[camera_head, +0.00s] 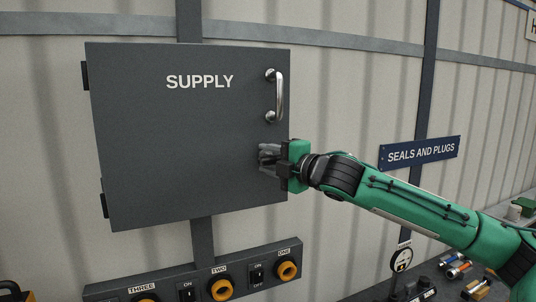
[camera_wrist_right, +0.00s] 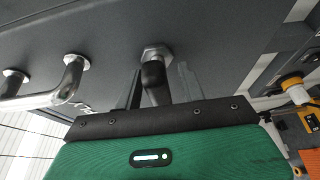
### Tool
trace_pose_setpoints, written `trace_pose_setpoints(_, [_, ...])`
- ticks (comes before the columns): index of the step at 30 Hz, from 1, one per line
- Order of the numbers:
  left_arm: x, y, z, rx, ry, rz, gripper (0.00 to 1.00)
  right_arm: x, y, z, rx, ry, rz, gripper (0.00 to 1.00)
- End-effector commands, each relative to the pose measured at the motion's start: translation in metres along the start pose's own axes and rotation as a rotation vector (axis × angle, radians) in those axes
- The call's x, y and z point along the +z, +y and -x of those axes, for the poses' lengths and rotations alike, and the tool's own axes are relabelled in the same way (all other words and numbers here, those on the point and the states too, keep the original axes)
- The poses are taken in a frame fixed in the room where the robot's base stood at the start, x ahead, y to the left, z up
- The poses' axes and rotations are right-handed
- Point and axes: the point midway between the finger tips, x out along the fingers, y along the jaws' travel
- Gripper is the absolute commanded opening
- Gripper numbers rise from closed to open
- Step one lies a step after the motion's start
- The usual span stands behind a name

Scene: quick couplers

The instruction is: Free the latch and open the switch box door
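The grey switch box door (camera_head: 180,135), lettered SUPPLY, is shut flat, with hinges at its left edge. A silver bar handle (camera_head: 279,95) stands upright near its right edge; it shows at the left in the right wrist view (camera_wrist_right: 70,80). Below the handle is the latch, a dark lever (camera_wrist_right: 153,82) on a silver hex nut (camera_wrist_right: 156,53). In the head view my right gripper mostly hides the latch. My right gripper (camera_head: 267,158) is at the door, its fingers close on both sides of the lever (camera_wrist_right: 160,88), seemingly shut on it. My left gripper is out of view.
Below the box is a panel (camera_head: 205,273) with yellow-ringed sockets and ON/OFF switches. A blue SEALS AND PLUGS sign (camera_head: 420,152) hangs right of the box, above my right arm. Small fittings (camera_head: 455,268) lie at the lower right. The space before the door's left part is clear.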

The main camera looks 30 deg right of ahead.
Motion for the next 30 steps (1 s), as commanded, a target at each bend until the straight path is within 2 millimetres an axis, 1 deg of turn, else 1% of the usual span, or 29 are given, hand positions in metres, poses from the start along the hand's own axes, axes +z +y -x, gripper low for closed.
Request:
trace_pose_setpoints(3, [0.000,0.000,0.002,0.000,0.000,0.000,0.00,0.000,0.000,-0.004,0.000,-0.001,0.001,0.40])
trace_pose_setpoints(10, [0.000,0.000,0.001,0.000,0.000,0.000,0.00,0.000,-0.001,-0.004,0.000,-0.001,0.001,0.40])
trace_pose_setpoints(11, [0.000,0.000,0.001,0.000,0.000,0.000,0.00,0.000,-0.001,-0.004,0.000,-0.001,0.001,0.36])
trace_pose_setpoints(12, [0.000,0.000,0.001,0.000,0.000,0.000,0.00,0.000,-0.001,-0.004,0.000,-0.001,0.001,0.28])
trace_pose_setpoints(14, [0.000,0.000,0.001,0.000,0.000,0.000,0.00,0.000,-0.001,-0.004,0.000,-0.001,0.001,0.16])
trace_pose_setpoints(16, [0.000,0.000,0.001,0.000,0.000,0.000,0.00,0.000,-0.001,-0.004,0.000,0.000,0.001,0.03])
trace_pose_setpoints(17, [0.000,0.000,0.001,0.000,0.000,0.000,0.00,0.000,-0.001,-0.004,0.000,0.000,0.001,0.00])
trace_pose_setpoints(25, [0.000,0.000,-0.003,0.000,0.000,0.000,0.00,0.000,-0.002,-0.004,0.006,0.000,-0.015,0.00])
trace_pose_setpoints(30, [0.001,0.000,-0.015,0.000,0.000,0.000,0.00,0.000,-0.005,-0.004,0.029,0.000,-0.073,0.00])
